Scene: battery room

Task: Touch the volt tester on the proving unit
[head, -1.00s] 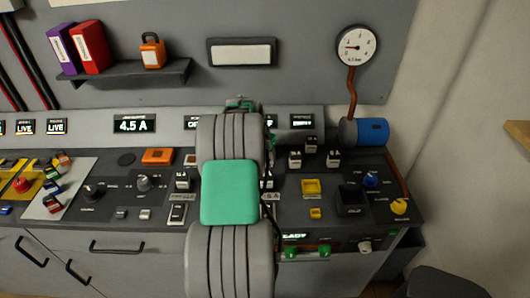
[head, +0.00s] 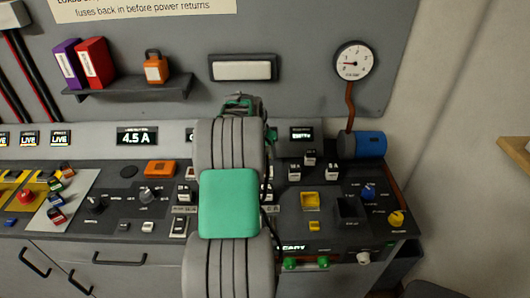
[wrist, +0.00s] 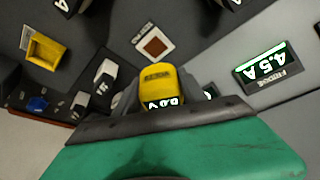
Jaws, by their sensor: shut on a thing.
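The volt tester (wrist: 162,84) is a yellow body with a small lit display reading about 0.0 V. It shows at the centre of the wrist view, and my gripper (wrist: 161,98) is shut on it. In the head view my gripper (head: 243,104) is at the back of the bench, largely hidden by my arm, and the tester cannot be made out. A white-edged plate with a brown square (wrist: 154,46), perhaps the proving unit, lies on the dark panel in the wrist view. It looks apart from the tester; its label is unreadable.
A yellow open holder (head: 310,201) and dark socket (head: 350,208) sit right of my arm. An orange box (head: 160,168) lies left, below the 4.5 A display (head: 137,136). A blue cylinder (head: 370,145) and gauge (head: 354,62) stand back right. A shelf (head: 125,90) hangs back left.

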